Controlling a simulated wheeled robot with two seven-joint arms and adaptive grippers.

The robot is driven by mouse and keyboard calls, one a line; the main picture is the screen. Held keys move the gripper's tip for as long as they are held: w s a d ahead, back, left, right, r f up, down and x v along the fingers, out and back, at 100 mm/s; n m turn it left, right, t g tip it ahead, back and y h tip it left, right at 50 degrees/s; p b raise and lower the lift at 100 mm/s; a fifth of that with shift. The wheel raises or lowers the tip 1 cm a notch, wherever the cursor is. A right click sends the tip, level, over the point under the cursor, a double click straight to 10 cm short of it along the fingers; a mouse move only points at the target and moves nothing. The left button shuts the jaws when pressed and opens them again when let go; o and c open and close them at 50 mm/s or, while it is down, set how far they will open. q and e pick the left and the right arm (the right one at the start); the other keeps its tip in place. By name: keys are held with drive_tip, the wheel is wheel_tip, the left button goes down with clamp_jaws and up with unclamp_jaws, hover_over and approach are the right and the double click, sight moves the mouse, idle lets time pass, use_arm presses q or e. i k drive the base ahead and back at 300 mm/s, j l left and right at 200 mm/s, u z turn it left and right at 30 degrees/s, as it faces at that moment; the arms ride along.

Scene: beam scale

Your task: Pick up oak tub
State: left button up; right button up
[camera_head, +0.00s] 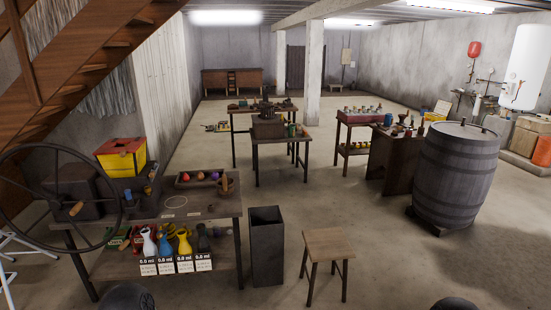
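I cannot make out for certain which thing is the oak tub. A small brown wooden piece (226,184) stands at the right end of the left workbench, beside a tray of coloured balls; it is too small to identify. A large dark wooden barrel (455,178) stands upright on a low base at the right. Neither of my grippers shows; only dark rounded shapes, probably parts of my arms, show at the bottom edge.
The left workbench (150,212) carries a yellow-red box (122,158), with a large handwheel (60,200) before it. A dark bin (266,245) and wooden stool (328,245) stand on the floor. Further tables stand behind. Floor between stool and barrel is clear.

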sight(225, 185)
drive_tip(key=i+l+u, duration=0.1)
drive_tip(key=i+u, duration=0.15)
drive_tip(key=i, duration=0.3)
drive_tip(key=i+l+u, duration=0.25)
drive_tip(key=i, duration=0.25)
drive_tip(key=i+l+u, duration=0.25)
drive_tip(key=i, duration=0.3)
